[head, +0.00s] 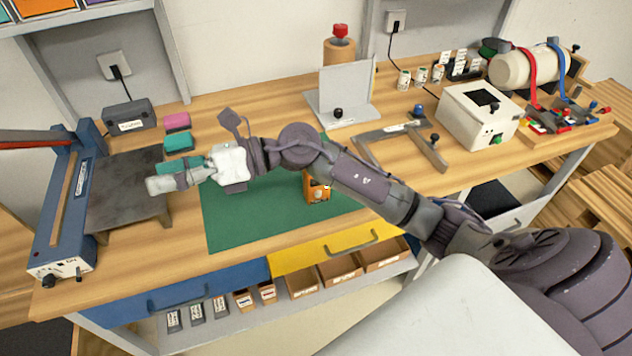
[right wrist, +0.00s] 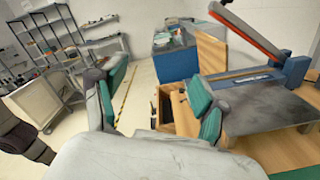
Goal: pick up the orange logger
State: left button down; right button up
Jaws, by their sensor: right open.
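The orange logger (head: 317,190) is a small orange block on the green mat (head: 238,222). My right forearm passes over it in the head view and hides its upper part. My right gripper (head: 166,178) is open with nothing between its fingers. In the head view it appears left of the logger, near the dark plate of the blue machine. In the right wrist view the fingers with teal pads (right wrist: 155,105) are spread apart, and the logger does not show there. My left gripper is in neither view.
The blue machine (head: 62,205) with its dark plate (head: 125,190) and raised red lever stands on the left. Pink and teal blocks (head: 178,141) lie behind my gripper. A grey angle stand (head: 340,100), a metal frame (head: 392,135) and a white box (head: 478,112) stand to the right.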

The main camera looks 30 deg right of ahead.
jog(key=w+d+f+n+g+h, duration=0.3)
jog(key=d+f+n+h, duration=0.3)
jog(key=d+f+h, duration=0.35)
jog(key=d+r+g+h, duration=0.25)
jog(key=d+h, duration=0.55)
jog(key=d, duration=1.2)
jog(key=shift+m+t, duration=0.3)
jog(key=shift+t, duration=0.05)
notch_tip(320, 180, down, 7)
jog(key=shift+s+d+f+p, duration=0.1)
jog(key=shift+s+p, duration=0.05)
jog(key=shift+p, duration=0.5)
jog(key=f, duration=0.1)
jog(key=f+p, duration=0.1)
jog(key=f, duration=0.1)
jog(key=f+p, duration=0.1)
jog(key=shift+a+f, duration=0.25)
jog(key=shift+f+p, duration=0.3)
jog(key=shift+f, duration=0.3)
jog(key=c, duration=1.2)
grip_shut()
